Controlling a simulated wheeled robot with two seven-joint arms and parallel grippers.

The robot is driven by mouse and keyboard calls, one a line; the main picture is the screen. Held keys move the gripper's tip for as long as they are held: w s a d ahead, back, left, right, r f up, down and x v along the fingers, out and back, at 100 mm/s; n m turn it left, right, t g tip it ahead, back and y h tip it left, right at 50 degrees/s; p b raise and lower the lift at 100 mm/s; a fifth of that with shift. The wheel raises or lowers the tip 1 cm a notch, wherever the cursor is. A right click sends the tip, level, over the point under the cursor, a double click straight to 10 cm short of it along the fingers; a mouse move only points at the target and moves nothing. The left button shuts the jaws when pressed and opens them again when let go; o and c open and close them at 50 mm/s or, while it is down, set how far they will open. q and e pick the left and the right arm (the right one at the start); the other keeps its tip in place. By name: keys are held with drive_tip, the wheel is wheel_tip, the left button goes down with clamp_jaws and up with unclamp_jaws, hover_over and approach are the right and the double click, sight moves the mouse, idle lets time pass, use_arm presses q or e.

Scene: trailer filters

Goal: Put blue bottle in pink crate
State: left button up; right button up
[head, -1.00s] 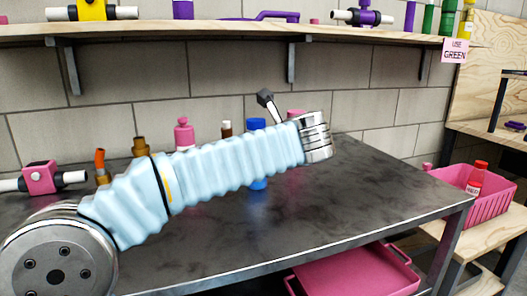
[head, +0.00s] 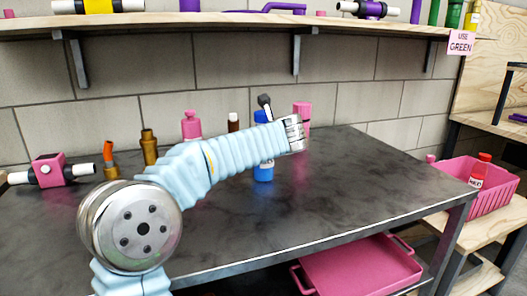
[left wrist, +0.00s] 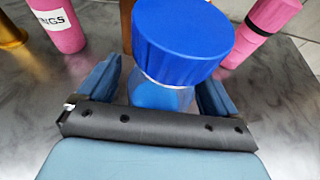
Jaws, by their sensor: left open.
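The blue bottle (head: 263,172) stands upright on the dark metal table, partly hidden behind my left arm in the head view. In the left wrist view its blue cap (left wrist: 184,38) is large and close. My left gripper (left wrist: 155,88) is open, with one finger on each side of the bottle below the cap; I cannot tell whether they touch it. In the head view the left gripper's fingers are hidden behind the arm's end. The pink crate (head: 490,200) is on a wooden stand at the right, with a red-capped bottle (head: 480,171) in it. My right gripper is not in view.
A pink bottle (head: 191,126) and a brown-capped bottle (head: 233,122) stand left of the blue bottle, and a pink container (head: 303,112) is close on its right. Brass fittings (head: 149,147) are further left. A pink tray (head: 360,270) sits below the table. The table's right half is clear.

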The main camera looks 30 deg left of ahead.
use_arm(q)
drive_tip(key=shift+w+a+f, duration=0.15)
drive_tip(key=shift+w+a, duration=0.1)
drive_tip(key=shift+c, duration=0.4)
drive_tip(key=c, duration=1.3)
